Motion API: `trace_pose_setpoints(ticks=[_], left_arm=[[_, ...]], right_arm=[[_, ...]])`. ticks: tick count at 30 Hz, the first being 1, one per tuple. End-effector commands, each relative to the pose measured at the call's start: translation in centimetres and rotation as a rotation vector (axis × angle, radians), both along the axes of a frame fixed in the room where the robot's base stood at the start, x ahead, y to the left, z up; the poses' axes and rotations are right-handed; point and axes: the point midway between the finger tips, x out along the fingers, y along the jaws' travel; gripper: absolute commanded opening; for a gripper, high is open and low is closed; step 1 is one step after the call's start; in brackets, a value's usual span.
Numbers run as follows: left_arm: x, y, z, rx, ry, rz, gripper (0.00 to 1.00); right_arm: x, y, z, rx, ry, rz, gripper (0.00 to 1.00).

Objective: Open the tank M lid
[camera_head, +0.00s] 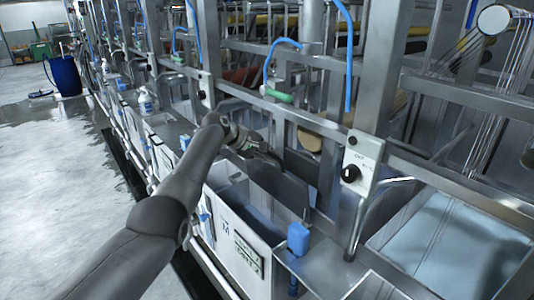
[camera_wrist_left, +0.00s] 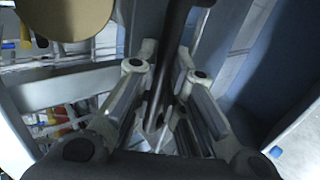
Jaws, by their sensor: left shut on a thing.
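Tank M (camera_head: 232,240) is the white-fronted tank with a letter M and a label, at the lower middle of the head view. Its top is at least partly open, with the inside showing. The grey lid panel (camera_head: 290,186) stands tilted up at the tank's back side. My left gripper (camera_head: 266,154) is at the upper left edge of this panel. In the left wrist view the left gripper (camera_wrist_left: 167,65) has its fingers closed around a dark bar (camera_wrist_left: 178,30), which looks like the lid's handle. The exact contact is partly hidden by the fingers. My right gripper is not in view.
A control box with a black knob (camera_head: 362,163) is on the rail right of the tank. A blue-topped fitting (camera_head: 298,238) stands at the tank's right corner. Metal posts and rails are close behind.

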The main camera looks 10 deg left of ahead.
Motion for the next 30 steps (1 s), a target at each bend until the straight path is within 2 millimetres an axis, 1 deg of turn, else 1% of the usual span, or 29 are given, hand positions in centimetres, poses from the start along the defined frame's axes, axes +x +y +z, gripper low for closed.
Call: trace_pose_setpoints(ticks=[8, 16, 20, 21, 25, 26, 30], left_arm=[[0.0, -0.1, 0.0, 0.012, 0.026, 0.003, 0.0], [0.0, -0.1, -0.1, 0.014, 0.028, 0.002, 0.0], [0.0, -0.1, -0.1, 0.013, 0.029, 0.002, 0.0], [0.0, -0.1, -0.1, 0.013, 0.029, 0.002, 0.14], [0.0, -0.1, -0.1, 0.014, 0.028, 0.001, 0.3], [0.0, -0.1, -0.1, 0.014, 0.028, 0.001, 0.34], [0.0, -0.1, 0.0, 0.016, 0.027, 0.0, 0.34]], right_arm=[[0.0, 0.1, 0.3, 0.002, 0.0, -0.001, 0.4], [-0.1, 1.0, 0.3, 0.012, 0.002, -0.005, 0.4], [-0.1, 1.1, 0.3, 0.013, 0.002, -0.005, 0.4], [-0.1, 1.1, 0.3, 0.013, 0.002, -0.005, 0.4], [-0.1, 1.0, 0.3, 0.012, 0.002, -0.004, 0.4], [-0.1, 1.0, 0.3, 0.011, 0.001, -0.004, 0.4], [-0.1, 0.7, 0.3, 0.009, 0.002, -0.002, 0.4]])
